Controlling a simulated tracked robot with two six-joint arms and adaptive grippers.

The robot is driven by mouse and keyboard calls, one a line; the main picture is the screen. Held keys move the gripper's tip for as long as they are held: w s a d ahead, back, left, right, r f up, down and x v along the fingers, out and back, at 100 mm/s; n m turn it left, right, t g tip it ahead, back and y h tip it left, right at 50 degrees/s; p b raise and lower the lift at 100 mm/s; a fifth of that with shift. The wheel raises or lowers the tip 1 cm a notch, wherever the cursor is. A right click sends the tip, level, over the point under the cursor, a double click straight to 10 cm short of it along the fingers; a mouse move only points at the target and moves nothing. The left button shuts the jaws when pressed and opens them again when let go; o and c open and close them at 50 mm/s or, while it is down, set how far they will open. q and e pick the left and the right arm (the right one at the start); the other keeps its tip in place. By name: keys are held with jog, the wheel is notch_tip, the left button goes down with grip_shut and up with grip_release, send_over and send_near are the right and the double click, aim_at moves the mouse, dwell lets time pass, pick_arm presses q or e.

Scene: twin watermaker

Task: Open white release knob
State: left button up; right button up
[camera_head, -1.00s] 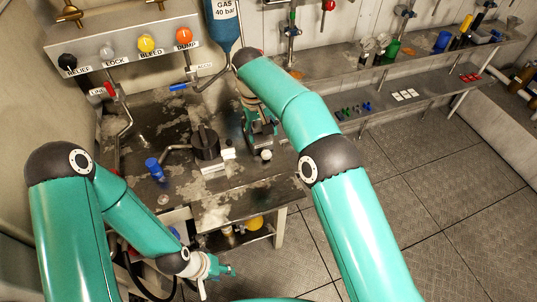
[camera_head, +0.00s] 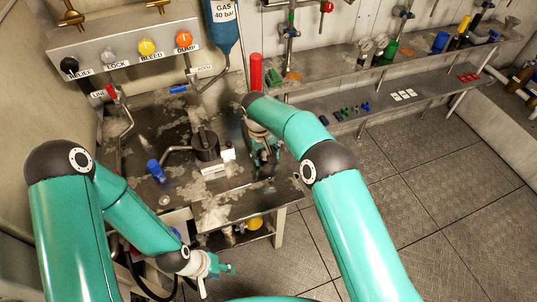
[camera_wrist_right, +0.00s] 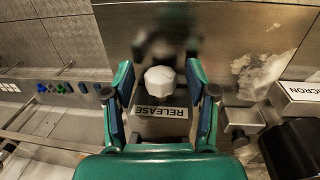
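The white release knob (camera_wrist_right: 160,80) shows in the right wrist view, with a RELEASE label (camera_wrist_right: 161,113) beside it, upside down. My right gripper (camera_wrist_right: 160,74) is open, with one finger on each side of the knob and a visible gap to both. In the head view my right gripper (camera_head: 264,156) is low over the right part of the metal bench, and I cannot make out the knob there. My left gripper (camera_head: 226,270) is at the lower middle, apart from the bench top; its fingers are too small to judge.
The metal bench (camera_head: 150,118) carries a black round fitting (camera_head: 206,145) and a blue knob (camera_head: 155,170). A panel behind has black, white, yellow and orange knobs. A red cylinder (camera_head: 256,72) stands behind my right arm. The floor at right is clear.

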grip_shut()
jog(key=shift+f+b, duration=0.2)
jog(key=shift+b, duration=0.25)
jog(key=shift+a+h+b, duration=0.1)
jog(key=shift+h+b, duration=0.2)
jog(key=shift+b, duration=0.1)
jog(key=shift+r, duration=0.1)
jog(key=shift+r+h, duration=0.15)
jog(key=shift+h, duration=0.15)
jog(key=shift+o, duration=0.3)
grip_release()
jog(key=v, duration=1.1)
jog(key=shift+s+a+r, duration=0.15)
jog(key=shift+s+r, duration=0.1)
jog(key=shift+r, duration=0.15)
